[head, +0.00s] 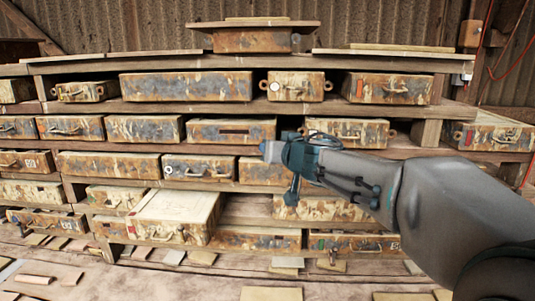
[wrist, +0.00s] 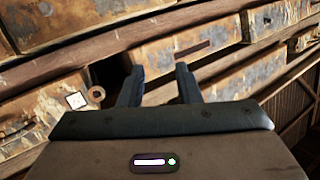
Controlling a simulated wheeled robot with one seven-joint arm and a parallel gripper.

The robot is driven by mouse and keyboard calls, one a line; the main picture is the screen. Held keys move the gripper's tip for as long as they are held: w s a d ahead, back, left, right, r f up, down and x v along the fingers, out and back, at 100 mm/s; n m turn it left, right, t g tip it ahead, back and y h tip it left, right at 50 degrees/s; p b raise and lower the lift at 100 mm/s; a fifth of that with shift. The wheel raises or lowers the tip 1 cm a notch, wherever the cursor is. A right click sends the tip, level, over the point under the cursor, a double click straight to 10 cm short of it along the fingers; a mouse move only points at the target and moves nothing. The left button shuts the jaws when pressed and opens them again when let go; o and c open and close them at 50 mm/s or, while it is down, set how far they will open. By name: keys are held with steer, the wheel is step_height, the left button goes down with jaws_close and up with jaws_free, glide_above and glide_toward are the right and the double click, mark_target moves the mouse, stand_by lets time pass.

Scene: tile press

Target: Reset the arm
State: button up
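My arm reaches in from the right in the head view, and my gripper (head: 270,150) is at its end, in front of the middle of the wooden shelves. In the wrist view my gripper (wrist: 160,82) shows two dark fingers standing apart with a gap between them. Nothing shows between the fingers. Behind them is a shelf board and a worn drawer with a dark slot (wrist: 190,50). In the head view the same kind of slotted drawer (head: 230,131) is just left of and behind the gripper. Whether the fingertips touch anything cannot be told.
Wooden shelves (head: 300,106) hold many rusty, peeling drawers. One pale-topped drawer (head: 172,208) sticks out at the lower left. Loose tiles (head: 271,293) lie on the ground in front. A red cable (head: 490,30) hangs on the corrugated wall at right.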

steer(key=s+d+f+m+g+h+b, duration=0.1)
steer(key=s+d+f+m+g+h, duration=0.25)
steer(key=s+d+f+h, duration=0.8)
steer(key=s+d+f+g+y, duration=0.1)
steer(key=s+f+g+y, duration=0.1)
steer(key=s+f, duration=0.5)
steer(key=s+d+f+n+g+y+b, duration=0.1)
steer(key=s+f+g+y, duration=0.2)
steer(key=s, duration=1)
step_height(320, 180, down, 4)
steer(key=shift+s+r+g, duration=0.1)
steer(key=shift+s+g, duration=0.2)
steer(key=shift+g, duration=0.75)
